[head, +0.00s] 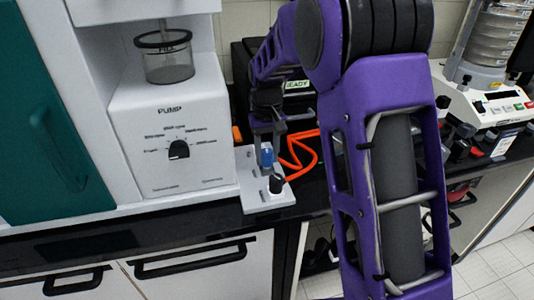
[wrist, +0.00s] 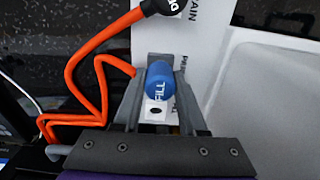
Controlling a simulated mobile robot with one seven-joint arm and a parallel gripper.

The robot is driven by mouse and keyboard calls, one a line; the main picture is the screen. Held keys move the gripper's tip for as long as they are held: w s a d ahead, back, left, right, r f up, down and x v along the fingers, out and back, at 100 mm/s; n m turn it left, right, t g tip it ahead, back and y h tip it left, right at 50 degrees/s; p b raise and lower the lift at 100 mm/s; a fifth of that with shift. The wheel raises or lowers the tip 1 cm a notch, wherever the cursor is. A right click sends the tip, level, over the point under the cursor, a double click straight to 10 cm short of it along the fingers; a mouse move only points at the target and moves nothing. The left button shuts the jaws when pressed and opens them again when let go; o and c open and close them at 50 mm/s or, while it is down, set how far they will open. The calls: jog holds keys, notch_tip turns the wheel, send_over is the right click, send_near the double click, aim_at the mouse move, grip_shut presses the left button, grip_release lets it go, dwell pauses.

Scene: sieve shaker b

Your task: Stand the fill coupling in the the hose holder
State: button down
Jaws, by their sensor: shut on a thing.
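The fill coupling (wrist: 160,82) is blue and marked FILL. In the wrist view it is between the two fingers of my gripper (wrist: 157,108), which is shut on it. In the head view the blue fill coupling (head: 266,157) shows below my gripper (head: 267,132), over the white hose holder (head: 256,199). In the wrist view the hose holder (wrist: 150,40) lies beneath the coupling. A dark hole shows just below the coupling in that view. I cannot tell whether the coupling's lower end is inside the holder or above it.
A black coupling (head: 276,183) stands in the holder's front part, beside the DRAIN label. Orange hose (head: 300,160) loops to the right of the holder. The white pump unit (head: 175,140) stands close on the left. A sieve shaker (head: 490,90) is far right.

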aim_at(267, 151)
jog(key=shift+f+b, duration=0.3)
jog(key=shift+f, duration=0.15)
jog(key=shift+c, duration=1.9)
grip_release()
notch_tip(267, 151, up, 18)
jog(key=p, duration=0.2)
jog(key=shift+f, duration=0.25)
